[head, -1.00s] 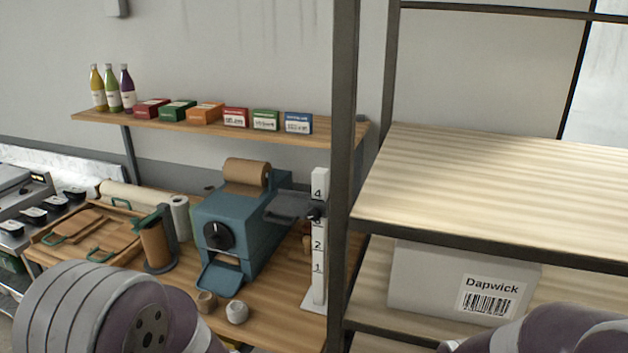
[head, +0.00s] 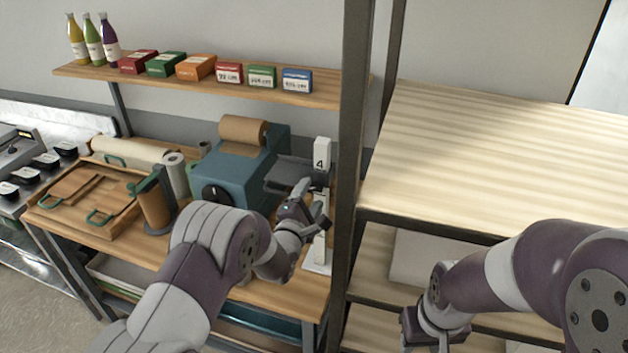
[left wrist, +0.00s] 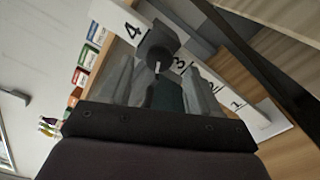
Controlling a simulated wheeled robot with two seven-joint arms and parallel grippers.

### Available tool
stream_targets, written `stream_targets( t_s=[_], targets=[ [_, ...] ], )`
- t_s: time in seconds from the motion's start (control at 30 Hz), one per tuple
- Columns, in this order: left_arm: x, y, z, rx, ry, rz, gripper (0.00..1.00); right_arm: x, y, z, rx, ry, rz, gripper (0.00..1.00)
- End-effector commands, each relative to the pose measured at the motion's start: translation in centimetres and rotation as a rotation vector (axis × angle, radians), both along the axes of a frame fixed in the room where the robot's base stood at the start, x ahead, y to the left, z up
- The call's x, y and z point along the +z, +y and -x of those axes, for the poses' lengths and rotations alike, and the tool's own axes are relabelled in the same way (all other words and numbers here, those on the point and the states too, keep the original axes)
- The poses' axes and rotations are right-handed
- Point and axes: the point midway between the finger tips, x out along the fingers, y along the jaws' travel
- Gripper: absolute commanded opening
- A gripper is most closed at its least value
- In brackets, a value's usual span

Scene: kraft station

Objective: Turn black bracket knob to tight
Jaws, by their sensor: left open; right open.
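The white numbered post (head: 321,157) stands upright at the right end of the wooden bench. A dark bracket (head: 291,172) is mounted on it below the 4. Its black knob (left wrist: 160,42) shows in the left wrist view, in front of the post between the 4 and the 3. My left gripper (head: 313,205) is open just in front of the post, below the bracket. In the left wrist view its fingers (left wrist: 163,85) point toward the knob, which appears just beyond the tips. I cannot tell whether they touch. My right gripper (head: 430,340) is open and empty, low by the rack.
A teal machine (head: 238,178) with a brown roll stands left of the post. A dark rack upright (head: 353,150) rises close to the post's right. The wooden shelf (head: 205,88) holds bottles and small boxes. The rack's pale top shelf (head: 470,160) is clear.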

Motion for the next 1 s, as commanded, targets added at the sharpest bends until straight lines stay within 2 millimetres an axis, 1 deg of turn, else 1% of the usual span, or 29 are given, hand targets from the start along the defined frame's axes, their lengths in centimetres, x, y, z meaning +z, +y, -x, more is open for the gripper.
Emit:
stream_targets(
  t_s=[0.03,0.13,0.23,0.33,0.57,0.6,0.63,0.67,0.7,0.73,0.77,1.0],
  targets=[
    [0.4,-0.3,-0.8,0.000,0.000,0.000,0.62,0.9,0.0,0.0,0.000,0.000,0.000,0.43],
    [0.3,-0.7,-2.1,0.000,0.000,0.000,0.62,1.4,0.0,0.0,0.000,0.000,0.000,0.43],
    [0.1,-1.0,-2.9,0.000,0.001,-0.001,0.62,1.7,0.0,0.0,0.000,0.000,0.000,0.43],
    [0.0,-1.1,-3.4,0.000,0.001,-0.001,0.62,1.8,0.0,0.0,0.000,0.000,0.000,0.43],
    [-0.1,-1.1,-3.4,0.000,0.001,-0.001,0.62,1.7,0.0,0.0,0.000,0.000,0.000,0.43],
    [-0.1,-1.1,-3.4,0.000,0.001,-0.001,0.56,1.7,0.0,0.0,0.000,0.000,0.000,0.43],
    [-0.1,-1.1,-3.4,0.000,0.001,-0.001,0.46,1.7,0.0,0.0,0.000,0.000,0.000,0.43],
    [-0.1,-1.1,-3.4,0.000,0.001,-0.001,0.36,1.7,0.0,0.0,0.000,0.000,0.000,0.43],
    [-0.1,-1.1,-3.4,0.000,0.001,-0.001,0.23,1.7,0.0,0.0,0.000,0.000,0.000,0.43],
    [-0.1,-1.1,-3.4,0.000,0.001,-0.001,0.14,1.7,0.0,0.0,0.000,0.000,0.000,0.43],
    [-0.1,-1.1,-3.4,0.000,0.001,-0.001,0.08,1.7,0.0,0.0,0.000,0.000,0.000,0.43],
    [-0.2,-1.1,-3.4,0.000,-0.004,-0.011,0.08,1.4,0.0,0.0,0.000,0.000,0.000,0.43]
  ],
)
